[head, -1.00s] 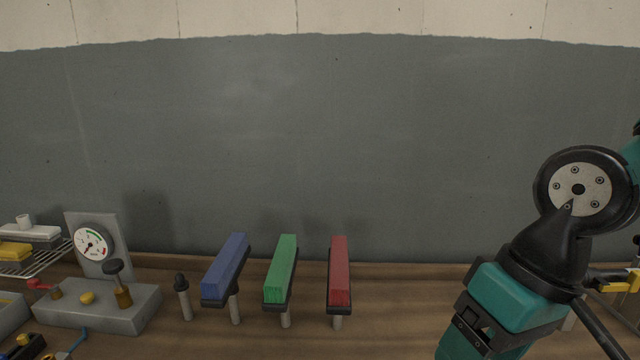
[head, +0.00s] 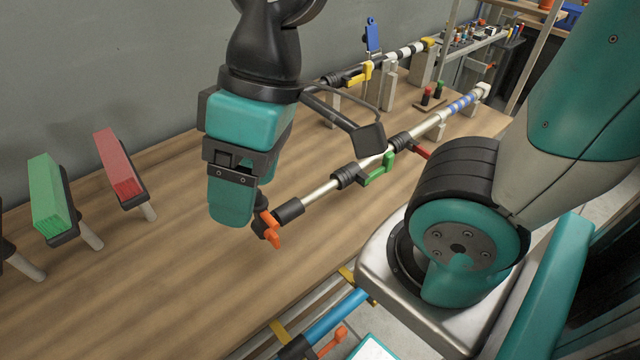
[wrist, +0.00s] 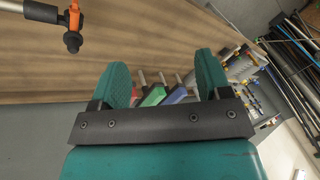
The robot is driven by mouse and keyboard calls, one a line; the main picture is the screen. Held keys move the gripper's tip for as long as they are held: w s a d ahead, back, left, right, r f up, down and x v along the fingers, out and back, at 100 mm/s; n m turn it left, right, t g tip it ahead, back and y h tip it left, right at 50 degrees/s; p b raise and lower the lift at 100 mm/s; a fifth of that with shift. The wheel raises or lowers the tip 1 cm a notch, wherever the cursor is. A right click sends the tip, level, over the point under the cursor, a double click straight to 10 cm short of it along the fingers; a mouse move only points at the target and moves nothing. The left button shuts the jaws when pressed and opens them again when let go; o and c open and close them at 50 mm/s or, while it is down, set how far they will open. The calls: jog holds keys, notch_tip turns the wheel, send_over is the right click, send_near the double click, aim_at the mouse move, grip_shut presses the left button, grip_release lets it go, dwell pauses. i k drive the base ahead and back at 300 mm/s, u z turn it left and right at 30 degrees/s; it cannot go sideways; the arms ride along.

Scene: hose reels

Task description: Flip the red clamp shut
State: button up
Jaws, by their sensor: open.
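A red lever (head: 422,152), which looks like the red clamp, sticks out from the far-side part of a pale rod, just beyond a green clamp (head: 380,170) in the head view. It points down and to the right; whether it is open or shut is too small to tell. My gripper (head: 246,205) hangs above the bench at the rod's near end, left of the red lever and apart from it. In the wrist view my gripper (wrist: 160,62) is open and empty, its two teal fingers apart. The red lever is not clear there.
An orange clamp (head: 269,230) sits at the rod's near end, close to my fingers. A yellow clamp (head: 360,74) is on a second rod behind. Red (head: 120,166) and green (head: 52,198) blocks stand at left. The wooden bench (head: 160,290) is clear in front.

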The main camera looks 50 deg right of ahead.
aim_at(423, 152)
jog(key=z, duration=1.2)
jog(key=k, duration=0.8)
jog(key=z, duration=0.65)
jog(key=i, duration=0.5)
jog(key=z, duration=0.05)
